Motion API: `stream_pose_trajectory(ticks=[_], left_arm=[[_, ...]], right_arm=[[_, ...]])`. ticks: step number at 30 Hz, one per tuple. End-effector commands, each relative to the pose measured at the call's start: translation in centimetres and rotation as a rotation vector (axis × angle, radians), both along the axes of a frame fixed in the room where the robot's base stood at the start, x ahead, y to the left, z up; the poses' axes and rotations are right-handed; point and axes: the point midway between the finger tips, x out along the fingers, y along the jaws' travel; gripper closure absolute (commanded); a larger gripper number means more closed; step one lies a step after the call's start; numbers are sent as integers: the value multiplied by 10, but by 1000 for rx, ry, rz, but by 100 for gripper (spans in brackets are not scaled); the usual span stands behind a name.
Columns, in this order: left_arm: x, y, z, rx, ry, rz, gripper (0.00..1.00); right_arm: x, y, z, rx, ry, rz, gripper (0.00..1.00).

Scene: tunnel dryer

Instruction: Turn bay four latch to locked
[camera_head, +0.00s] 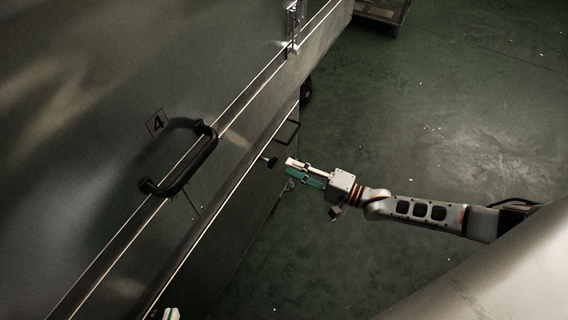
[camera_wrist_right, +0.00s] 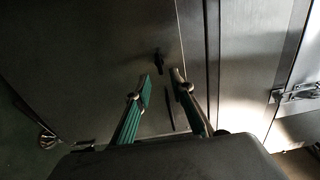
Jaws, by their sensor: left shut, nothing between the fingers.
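The steel dryer front carries a "4" label (camera_head: 157,122). A small black latch knob (camera_head: 271,161) sticks out from the panel edge below it. In the right wrist view a small dark knob (camera_wrist_right: 159,60), likely the same latch, lies just beyond my fingertips, between them. My right gripper (camera_head: 289,167) points at the knob from the right, a small gap away. Its two green-padded fingers (camera_wrist_right: 162,80) are apart with nothing between them. Only a pale tip of my left gripper (camera_head: 171,314) shows at the bottom edge; it is shut and empty.
A black bar handle (camera_head: 184,168) stands out beside the label. A thin dark handle (camera_head: 288,133) is just above my right gripper. A metal clasp (camera_head: 293,27) is at the top. A cart (camera_head: 383,12) stands behind. Green floor on the right is clear.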

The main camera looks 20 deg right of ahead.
Motion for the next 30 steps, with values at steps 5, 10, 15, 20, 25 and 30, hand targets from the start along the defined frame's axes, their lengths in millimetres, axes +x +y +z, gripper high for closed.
stream_pose_trajectory(ticks=[5,10,15,20,25,30], left_arm=[[0,0,0,1,1,0,100],[0,0,-1,2,2,0,100],[0,0,-1,2,2,0,100],[0,0,-1,2,1,-1,100],[0,0,-1,2,1,-1,100],[0,1,-1,2,1,-1,100]], right_arm=[[-30,-23,-1,-2,2,0,77],[-49,-38,0,-1,2,0,77],[-58,-45,0,1,-1,0,77],[-59,-46,0,1,-1,0,77],[-59,-46,0,1,-1,0,77],[-59,-46,0,1,-1,0,77]])
